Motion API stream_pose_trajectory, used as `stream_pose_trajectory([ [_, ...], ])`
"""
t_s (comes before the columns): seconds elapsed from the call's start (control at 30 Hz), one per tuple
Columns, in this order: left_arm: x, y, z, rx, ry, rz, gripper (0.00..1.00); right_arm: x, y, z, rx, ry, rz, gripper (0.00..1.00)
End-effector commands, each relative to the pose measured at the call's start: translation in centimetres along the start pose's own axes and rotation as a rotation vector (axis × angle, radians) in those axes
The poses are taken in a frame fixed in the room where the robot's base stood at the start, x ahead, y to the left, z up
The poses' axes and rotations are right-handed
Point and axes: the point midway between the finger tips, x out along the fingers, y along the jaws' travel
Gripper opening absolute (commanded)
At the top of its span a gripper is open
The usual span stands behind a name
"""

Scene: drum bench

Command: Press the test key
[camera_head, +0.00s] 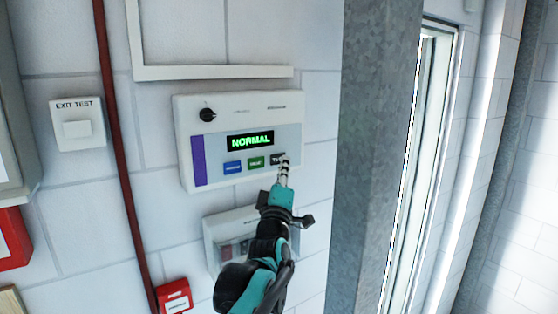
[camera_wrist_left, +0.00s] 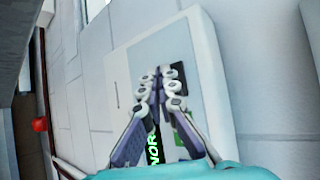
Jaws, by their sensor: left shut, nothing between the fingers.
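A white control panel (camera_head: 185,118) is on the wall, with a screen (camera_head: 250,140) that reads NORMAL in green. Below the screen is a row of keys: a blue key (camera_head: 232,167), a green key (camera_head: 256,162) and a dark key (camera_head: 276,159) whose lettering starts with T, partly covered. My left gripper (camera_head: 285,163) is shut and empty, its tips over the right part of the dark key. I cannot tell whether they touch it. In the left wrist view the shut fingers (camera_wrist_left: 166,76) are in front of the panel (camera_wrist_left: 205,60) and hide part of it. My right gripper is not in view.
A second white box (camera_head: 213,232) is below the panel, partly behind my arm. An EXIT TEST switch (camera_head: 77,130), a red pipe (camera_head: 118,140) and a red box (camera_head: 174,296) are to the left. A grey column (camera_head: 372,150) stands close on the right.

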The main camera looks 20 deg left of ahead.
Motion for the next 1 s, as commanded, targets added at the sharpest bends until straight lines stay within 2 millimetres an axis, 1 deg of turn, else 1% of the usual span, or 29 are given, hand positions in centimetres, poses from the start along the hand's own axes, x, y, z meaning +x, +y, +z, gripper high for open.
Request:
stream_pose_trajectory([
  [0.57, 0.02, -0.02, -0.02, 0.0, 0.0, 0.0, 0.0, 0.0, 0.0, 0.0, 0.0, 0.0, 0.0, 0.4],
  [1.0, 0.63, -0.44, -0.48, 0.0, 0.0, 0.0, 0.0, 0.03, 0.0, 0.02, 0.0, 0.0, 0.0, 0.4],
])
